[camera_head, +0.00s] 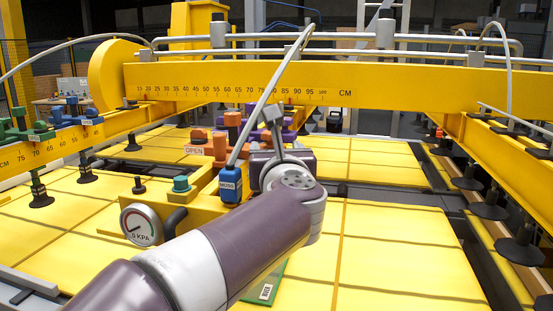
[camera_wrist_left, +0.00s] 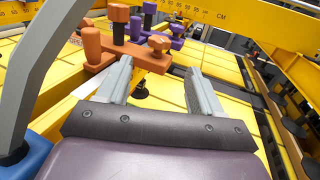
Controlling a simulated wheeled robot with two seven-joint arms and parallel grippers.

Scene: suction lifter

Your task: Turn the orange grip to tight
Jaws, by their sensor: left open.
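The orange grip assembly (camera_wrist_left: 125,52) shows in the left wrist view as a bar with upright posts and a lobed knob (camera_wrist_left: 160,44). In the head view, orange parts (camera_head: 233,122) stand behind my left wrist, near an "OPEN" label (camera_head: 194,151). My left gripper (camera_wrist_left: 161,88) is open, with its two grey fingers apart and pointing towards the assembly. The knob is beyond the gap between the fingertips, and nothing is seen held. The near part of the bar is close to the left finger; I cannot tell whether they touch. My right gripper is not in view.
A blue fitting (camera_head: 230,184) with a grey hose stands close to my left wrist. A pressure gauge (camera_head: 141,225) and green knob (camera_head: 181,184) sit to its left. Purple grips (camera_wrist_left: 172,28) stand behind the orange ones. A yellow ruled beam (camera_head: 330,88) spans above.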

